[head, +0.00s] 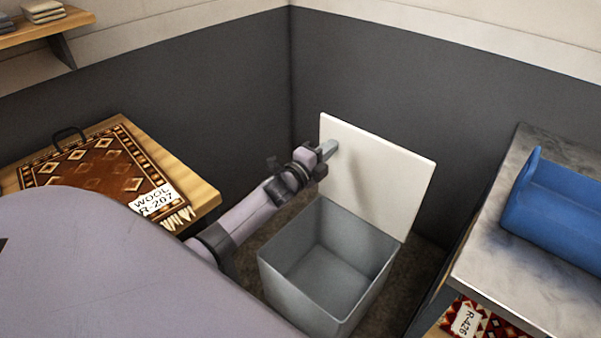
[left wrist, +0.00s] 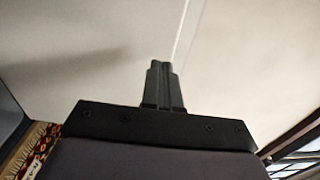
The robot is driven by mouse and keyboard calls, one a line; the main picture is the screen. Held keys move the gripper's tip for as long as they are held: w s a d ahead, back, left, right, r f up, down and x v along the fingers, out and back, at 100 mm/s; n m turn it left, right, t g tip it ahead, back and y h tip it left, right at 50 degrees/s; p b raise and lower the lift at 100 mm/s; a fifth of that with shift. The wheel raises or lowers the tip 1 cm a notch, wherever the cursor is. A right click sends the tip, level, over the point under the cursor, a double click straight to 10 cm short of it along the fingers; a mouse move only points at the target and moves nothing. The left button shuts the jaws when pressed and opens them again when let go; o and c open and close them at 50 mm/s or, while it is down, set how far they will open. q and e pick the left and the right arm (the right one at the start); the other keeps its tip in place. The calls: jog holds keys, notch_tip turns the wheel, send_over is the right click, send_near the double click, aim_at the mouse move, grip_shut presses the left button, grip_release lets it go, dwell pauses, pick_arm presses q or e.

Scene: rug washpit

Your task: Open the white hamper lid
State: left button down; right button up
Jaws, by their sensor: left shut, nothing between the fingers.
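The white hamper (head: 308,302) stands on the floor in the corner, a square grey-white box that looks empty inside. Its white lid (head: 385,175) is raised, standing up steeply along the back edge near the dark wall. My left gripper (head: 328,150) is at the lid's upper left part, on the inner face, touching or very close to it. In the left wrist view the gripper's fingers (left wrist: 164,82) are closed together with nothing between them, against a pale surface. My right gripper is not in view.
A wooden table (head: 195,190) at left holds a patterned rug labelled "WOOL R-207" (head: 105,172). At right, a grey-topped bench (head: 480,262) carries a blue bin (head: 560,215), with another labelled rug (head: 468,320) below. A shelf with folded cloths (head: 42,12) is at upper left.

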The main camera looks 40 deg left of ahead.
pick_arm(q)
jog(key=s+d+f+n+g+p, duration=0.2)
jog(key=s+d+f+n, duration=0.1)
jog(key=s, duration=0.8)
jog(key=s+d+f+n+g+p, duration=0.2)
jog(key=s+d+n, duration=0.3)
jog(key=s+n, duration=0.3)
jog(key=s+d+f+n+g+p, duration=0.2)
jog(key=s+d+f+n+g, duration=0.2)
jog(key=s, duration=1)
jog(key=shift+d+f+n+h, duration=0.2)
jog(key=shift+d+n+h, duration=0.15)
jog(key=shift+n, duration=0.55)
